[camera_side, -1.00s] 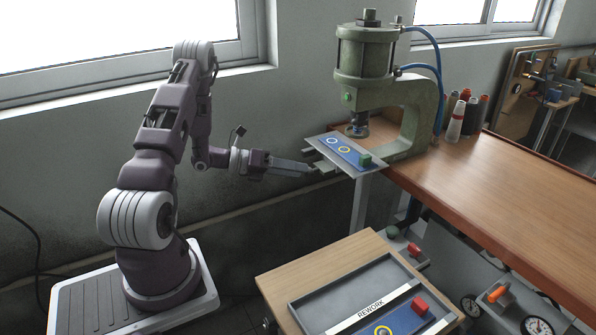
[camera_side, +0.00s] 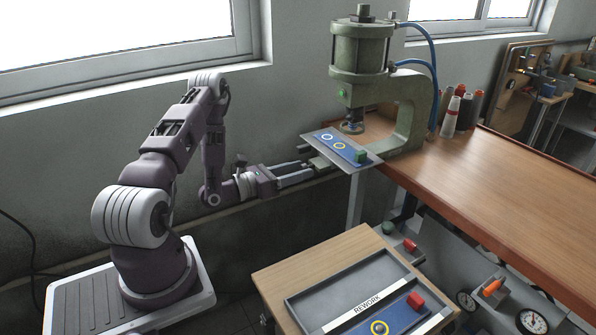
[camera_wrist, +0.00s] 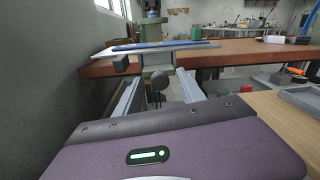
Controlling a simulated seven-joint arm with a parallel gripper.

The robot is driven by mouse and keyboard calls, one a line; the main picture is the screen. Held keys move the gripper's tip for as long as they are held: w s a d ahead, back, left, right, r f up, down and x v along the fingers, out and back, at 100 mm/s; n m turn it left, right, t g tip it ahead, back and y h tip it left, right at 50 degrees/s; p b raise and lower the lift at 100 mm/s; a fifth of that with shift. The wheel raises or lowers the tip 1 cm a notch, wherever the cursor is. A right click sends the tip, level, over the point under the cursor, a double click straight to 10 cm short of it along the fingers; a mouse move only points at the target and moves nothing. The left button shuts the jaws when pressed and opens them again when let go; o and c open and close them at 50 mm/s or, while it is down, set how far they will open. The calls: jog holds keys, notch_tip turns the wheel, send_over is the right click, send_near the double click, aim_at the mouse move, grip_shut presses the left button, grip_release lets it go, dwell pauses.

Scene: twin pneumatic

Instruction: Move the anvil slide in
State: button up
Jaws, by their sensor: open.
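The anvil slide is a flat grey plate (camera_side: 369,163) with a blue strip (camera_side: 325,139) on top, jutting from under the press toward my arm. The strip bears ring marks and a green block (camera_side: 361,155). In the wrist view the plate (camera_wrist: 195,46) spans ahead, seen almost edge-on. My gripper (camera_side: 309,169) is open, its two fingers apart, low beside the slide's near left end. In the wrist view a dark round knob (camera_wrist: 158,82) shows between the fingers. I cannot tell whether a finger touches anything.
A green press (camera_side: 360,55) stands over the slide on the wooden bench (camera_side: 490,170). Several bottles (camera_side: 452,115) stand beside it. Below is a small table (camera_side: 290,275) with a REWORK tray (camera_side: 295,312) holding a blue strip and red block. A wall lies behind my arm.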

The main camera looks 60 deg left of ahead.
jog(key=shift+w, duration=0.1)
jog(key=shift+c, duration=0.5)
grip_shut()
dwell(0.8)
